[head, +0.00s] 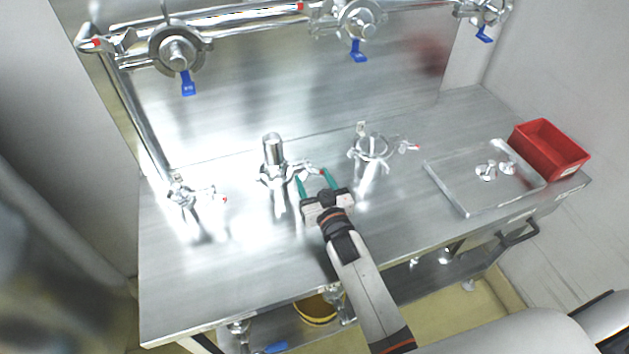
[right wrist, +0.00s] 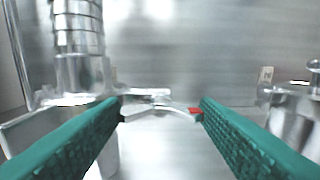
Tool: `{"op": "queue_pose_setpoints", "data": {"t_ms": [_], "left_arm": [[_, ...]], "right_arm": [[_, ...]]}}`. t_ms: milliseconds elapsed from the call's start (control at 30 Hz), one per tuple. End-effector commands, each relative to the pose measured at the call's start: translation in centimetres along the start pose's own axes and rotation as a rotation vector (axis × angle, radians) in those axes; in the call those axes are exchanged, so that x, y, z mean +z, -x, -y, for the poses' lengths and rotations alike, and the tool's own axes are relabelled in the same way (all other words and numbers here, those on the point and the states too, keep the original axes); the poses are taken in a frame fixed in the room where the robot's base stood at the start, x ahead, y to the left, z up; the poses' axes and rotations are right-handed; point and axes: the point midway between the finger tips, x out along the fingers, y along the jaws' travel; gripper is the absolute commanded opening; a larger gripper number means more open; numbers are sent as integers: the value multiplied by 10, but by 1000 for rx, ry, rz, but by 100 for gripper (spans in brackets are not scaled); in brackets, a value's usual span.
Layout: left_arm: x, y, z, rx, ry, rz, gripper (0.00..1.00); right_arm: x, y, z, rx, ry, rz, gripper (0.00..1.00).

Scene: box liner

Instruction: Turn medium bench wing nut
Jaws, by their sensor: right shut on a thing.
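The middle bench clamp (head: 272,176) stands on the steel bench with an upright metal cylinder in it. Its wing nut (head: 309,168) sticks out on the right side and has a red tip. In the right wrist view the wing nut (right wrist: 160,108) spans between my green fingertips, its red tip at the right finger. My right gripper (head: 312,177) is shut on this wing nut, coming in from the front. The clamp body (right wrist: 78,85) is left of the fingers. My left gripper is not in view.
A smaller clamp (head: 182,194) is at the left of the bench and a wider one (head: 373,147) at the right. A metal tray (head: 460,195) with small fittings and a red bin (head: 550,150) stand far right. Pipes with blue-handled valves (head: 188,84) run along the back. The bench front is clear.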

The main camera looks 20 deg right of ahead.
Motion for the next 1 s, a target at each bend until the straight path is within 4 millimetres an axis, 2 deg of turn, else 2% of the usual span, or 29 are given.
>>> {"op": "queue_pose_setpoints", "data": {"t_ms": [367,1000], "left_arm": [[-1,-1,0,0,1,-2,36],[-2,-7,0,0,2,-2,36]], "right_arm": [[0,0,0,0,120,0,33],[-1,0,-2,1,701,2,33]]}}
